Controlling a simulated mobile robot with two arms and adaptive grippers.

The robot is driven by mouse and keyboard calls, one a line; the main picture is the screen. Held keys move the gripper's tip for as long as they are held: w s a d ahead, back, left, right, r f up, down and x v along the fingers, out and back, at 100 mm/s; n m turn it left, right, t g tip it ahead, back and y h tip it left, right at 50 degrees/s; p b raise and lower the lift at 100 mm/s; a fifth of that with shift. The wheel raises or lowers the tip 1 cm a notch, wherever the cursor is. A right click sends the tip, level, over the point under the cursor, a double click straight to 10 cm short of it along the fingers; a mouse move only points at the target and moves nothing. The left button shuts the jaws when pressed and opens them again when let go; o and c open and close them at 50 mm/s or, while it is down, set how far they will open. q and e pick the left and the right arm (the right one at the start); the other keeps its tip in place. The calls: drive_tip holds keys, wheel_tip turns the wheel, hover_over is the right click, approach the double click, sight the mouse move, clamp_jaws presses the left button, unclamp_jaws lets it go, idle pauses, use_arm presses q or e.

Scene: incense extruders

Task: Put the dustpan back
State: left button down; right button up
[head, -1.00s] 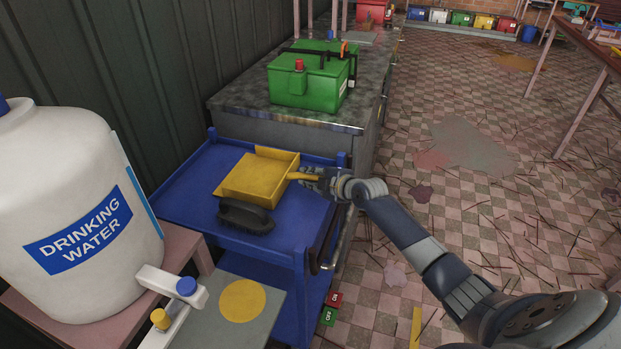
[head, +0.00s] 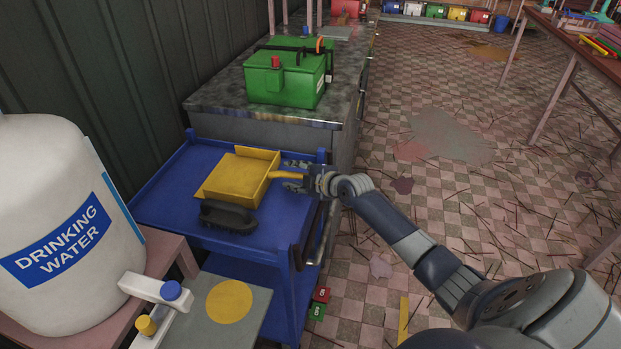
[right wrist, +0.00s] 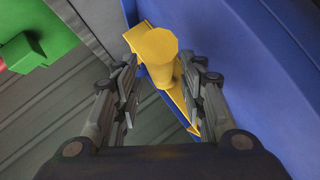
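The yellow dustpan (head: 236,178) lies on the blue cart's top, its handle pointing right. A dark brush (head: 228,216) lies just in front of it. My right gripper (head: 293,179) is at the handle, reaching in from the right. In the right wrist view the two fingers (right wrist: 163,80) stand apart on either side of the yellow handle (right wrist: 158,52). A gap shows on the left finger's side; the right finger is close to the handle, and I cannot tell whether it touches. My left gripper is not in view.
The blue cart (head: 165,210) has raised edges. Behind it is a counter (head: 215,103) with a green box (head: 285,82). A drinking water container (head: 60,225) stands at the left. The tiled floor at right has scattered sticks and stains.

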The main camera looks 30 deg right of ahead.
drive_tip(key=v, duration=1)
drive_tip(key=shift+s, duration=0.2)
drive_tip(key=shift+r, duration=0.1)
